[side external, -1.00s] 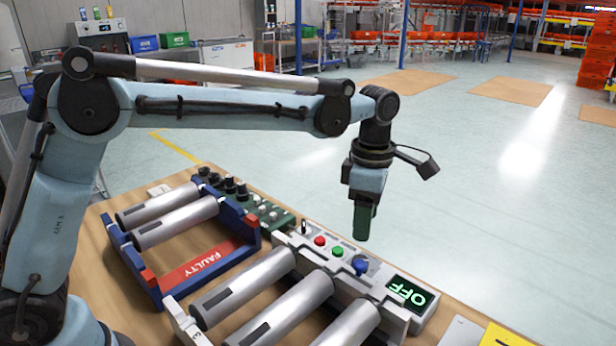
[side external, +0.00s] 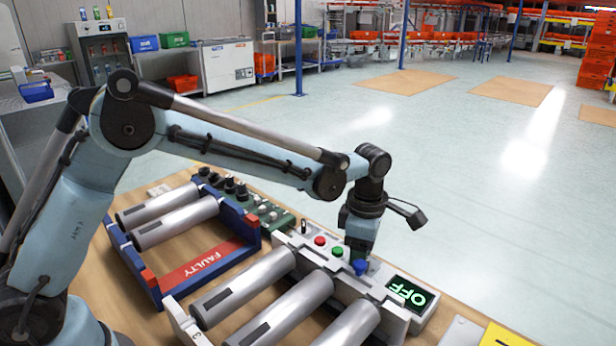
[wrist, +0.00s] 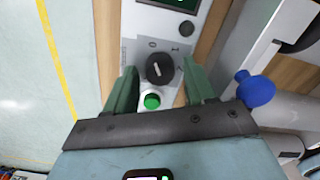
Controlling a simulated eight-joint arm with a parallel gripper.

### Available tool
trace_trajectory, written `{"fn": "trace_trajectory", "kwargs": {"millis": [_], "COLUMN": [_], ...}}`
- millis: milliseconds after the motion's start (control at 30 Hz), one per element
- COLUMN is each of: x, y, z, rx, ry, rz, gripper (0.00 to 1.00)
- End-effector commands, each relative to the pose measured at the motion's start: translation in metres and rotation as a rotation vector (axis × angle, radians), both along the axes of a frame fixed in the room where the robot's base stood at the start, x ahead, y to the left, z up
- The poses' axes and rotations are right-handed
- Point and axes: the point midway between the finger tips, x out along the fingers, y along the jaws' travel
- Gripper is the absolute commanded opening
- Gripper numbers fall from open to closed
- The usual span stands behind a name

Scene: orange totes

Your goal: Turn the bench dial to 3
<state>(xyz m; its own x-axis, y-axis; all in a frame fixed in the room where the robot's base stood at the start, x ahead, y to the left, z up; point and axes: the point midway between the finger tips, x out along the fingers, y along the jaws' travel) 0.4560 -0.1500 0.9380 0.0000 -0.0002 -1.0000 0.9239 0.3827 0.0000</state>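The bench dial (wrist: 159,68) is a black round knob with a pale pointer line on a light panel, with small marks around it in the wrist view. My gripper (wrist: 160,72) is open, with one green finger on each side of the dial. I cannot tell whether the fingers touch it. In the side view my gripper (side external: 358,250) is low over the control box (side external: 392,312) and hides the dial. The box's display (side external: 408,292) reads OFF in green.
A green button (wrist: 152,101) sits close to the dial, between the fingers. A red button (side external: 320,240) is further along the box. A blue ball knob (side external: 360,267) stands beside my gripper. Grey rollers (side external: 262,282) and a blue rack marked FAULTY (side external: 252,238) lie left.

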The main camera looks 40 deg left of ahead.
Motion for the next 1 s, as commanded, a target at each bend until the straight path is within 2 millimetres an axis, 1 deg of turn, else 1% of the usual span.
{"fn": "trace_trajectory", "kwargs": {"millis": [33, 67, 300, 500, 667, 867, 1000], "x": [0.0, 0.0, -0.0001, -0.0001, -0.0001, 0.0001, 0.0], "y": [0.0, 0.0, 0.0, 0.0, -0.0001, -0.0002, -0.0003], "z": [0.0001, 0.0002, 0.0004, 0.0005, 0.0005, 0.0005, 0.0005], "rx": [0.0, 0.0, 0.0, 0.0, 0.0, 0.0, 0.0], "ry": [0.0, 0.0, 0.0, 0.001, 0.001, 0.001, 0.001], "rz": [0.0, 0.0, 0.0, -0.011, -0.059, -0.184, -0.308], "gripper": [0.46, 0.41, 0.04, 0.04, 0.04, 0.04, 0.04]}}
